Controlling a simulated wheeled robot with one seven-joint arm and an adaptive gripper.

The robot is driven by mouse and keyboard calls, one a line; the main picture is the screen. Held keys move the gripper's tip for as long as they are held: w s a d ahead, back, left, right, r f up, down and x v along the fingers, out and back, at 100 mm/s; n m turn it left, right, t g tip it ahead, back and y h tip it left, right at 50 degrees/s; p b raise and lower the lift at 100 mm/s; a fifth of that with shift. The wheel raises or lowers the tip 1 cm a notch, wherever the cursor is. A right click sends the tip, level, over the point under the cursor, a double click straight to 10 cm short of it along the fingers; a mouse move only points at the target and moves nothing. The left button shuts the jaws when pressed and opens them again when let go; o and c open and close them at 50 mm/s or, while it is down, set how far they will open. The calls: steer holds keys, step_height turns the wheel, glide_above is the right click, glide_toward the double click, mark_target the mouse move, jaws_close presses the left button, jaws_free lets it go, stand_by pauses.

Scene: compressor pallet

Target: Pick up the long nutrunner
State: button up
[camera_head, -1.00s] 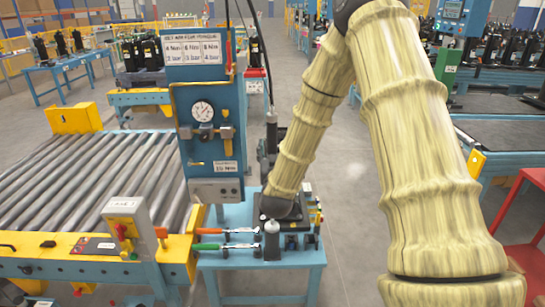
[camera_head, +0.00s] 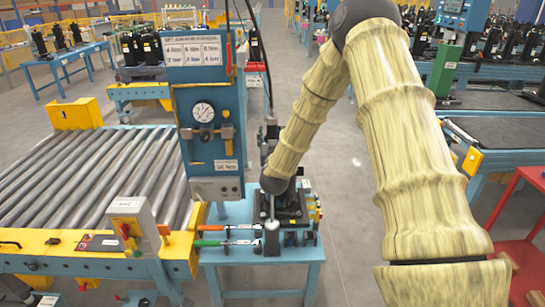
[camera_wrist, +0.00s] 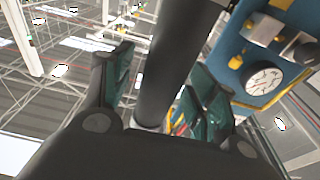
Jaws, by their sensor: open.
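The long nutrunner (camera_wrist: 178,55) appears in the wrist view as a thick dark cylinder running up between my fingers. My gripper (camera_wrist: 163,85) is open, with a green-padded finger on each side of the cylinder; whether either pad touches it cannot be told. In the head view, a slim grey upright top (camera_head: 271,124), which looks like the same tool, rises behind the blue table beside the gauge panel. My gripper (camera_head: 267,143) is small and dark there, partly hidden. The tool's lower part is hidden by my arm and the stand.
The blue gauge panel (camera_head: 207,75) stands close on the left. The blue table (camera_head: 235,258) carries a dark stand, a shorter grey tool (camera_head: 272,238) and two torque wrenches (camera_head: 225,235). A roller conveyor (camera_head: 90,180) lies left, a red table (camera_head: 525,255) right.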

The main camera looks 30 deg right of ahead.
jaws_close()
steer(key=shift+r, duration=0.1)
stand_by(0.4)
steer(key=shift+w+r, duration=0.1)
